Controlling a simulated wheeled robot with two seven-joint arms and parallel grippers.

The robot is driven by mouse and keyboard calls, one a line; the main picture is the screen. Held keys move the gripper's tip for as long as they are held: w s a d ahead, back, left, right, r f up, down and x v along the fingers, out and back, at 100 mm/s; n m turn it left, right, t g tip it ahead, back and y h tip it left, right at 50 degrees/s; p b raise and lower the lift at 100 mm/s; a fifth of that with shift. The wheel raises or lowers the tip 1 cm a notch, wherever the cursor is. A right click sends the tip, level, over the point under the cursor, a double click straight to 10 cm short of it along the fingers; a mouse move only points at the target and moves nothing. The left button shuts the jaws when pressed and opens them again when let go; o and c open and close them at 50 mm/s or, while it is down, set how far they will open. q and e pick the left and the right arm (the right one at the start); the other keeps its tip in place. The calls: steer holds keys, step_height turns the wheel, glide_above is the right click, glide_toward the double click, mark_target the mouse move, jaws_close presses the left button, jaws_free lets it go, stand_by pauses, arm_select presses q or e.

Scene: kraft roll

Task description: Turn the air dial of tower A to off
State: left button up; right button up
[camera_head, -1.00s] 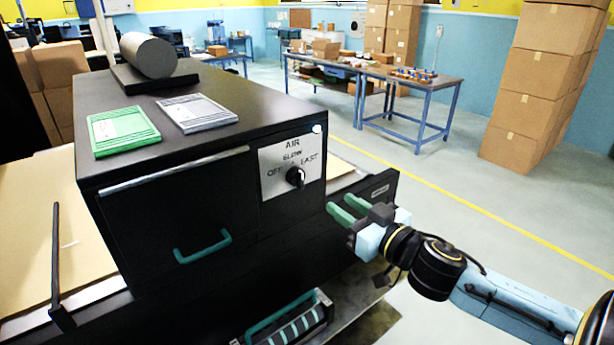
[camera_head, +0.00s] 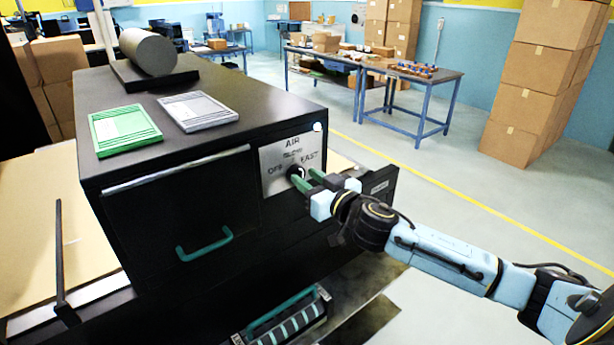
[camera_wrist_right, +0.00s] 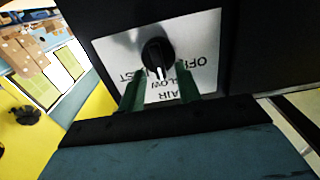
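The air dial (camera_head: 296,172) is a black knob on a silver plate (camera_head: 278,182) marked AIR, OFF, SLOW and FAST, on the front of a black cabinet (camera_head: 200,140). In the right wrist view the plate appears upside down, and the dial's (camera_wrist_right: 156,54) white pointer is toward SLOW. My right gripper (camera_head: 308,180) has its green fingertips at the dial in the head view. In the right wrist view the gripper (camera_wrist_right: 160,90) is open, its fingers apart just short of or beside the knob; contact cannot be told. My left gripper is not in view.
A green tablet-like panel (camera_head: 124,129), a grey one (camera_head: 198,111) and a grey roll (camera_head: 148,52) lie on the cabinet top. A teal drawer handle (camera_head: 205,247) sticks out in front. A striped item with a teal handle (camera_head: 287,320) is below. Floor to the right is clear.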

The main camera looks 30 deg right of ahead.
steer(key=shift+w, duration=0.45)
jaws_close()
steer(key=shift+a+n, duration=0.1)
steer(key=shift+n, duration=0.3)
steer(key=n+p, duration=0.1)
steer(key=n, duration=0.1)
steer(key=n+p, duration=0.1)
steer(key=n, duration=0.1)
steer(key=shift+a+n, duration=0.2)
steer(key=shift+n, duration=0.2)
steer(key=shift+s+a+f+n+p, duration=0.15)
steer(key=shift+n+p, duration=0.3)
steer(key=shift+n, duration=1.15)
steer(key=shift+w+a+f+n+p, duration=0.1)
steer(key=shift+n+p, duration=0.35)
steer(key=shift+n, duration=1.15)
